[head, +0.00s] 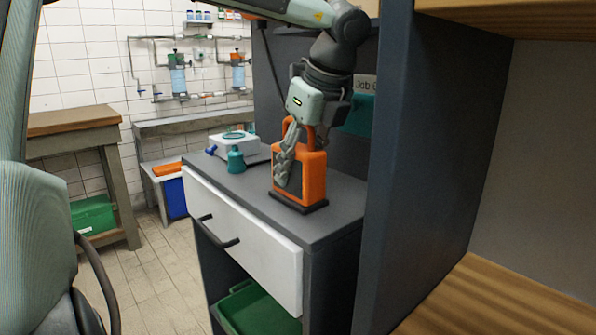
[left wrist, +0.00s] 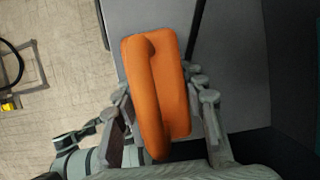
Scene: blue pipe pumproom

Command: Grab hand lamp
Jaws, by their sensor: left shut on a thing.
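The hand lamp (head: 313,178) is an orange box with a dark base and an orange handle on top. It stands upright on the grey top of the drawer cabinet (head: 338,205). My left gripper (head: 290,165) reaches down from above and is shut on the lamp, its fingers along the lamp's sides. In the left wrist view the lamp's orange top and handle (left wrist: 152,95) lie between the fingers (left wrist: 165,112). The lamp's lower part is hidden there. My right gripper is not in view.
A teal bottle (head: 236,159) and a white device (head: 233,145) stand on the cabinet top left of the lamp. A dark upright panel (head: 400,150) rises close on the right. A white drawer (head: 240,235) with a dark handle is below. Open tiled floor lies left.

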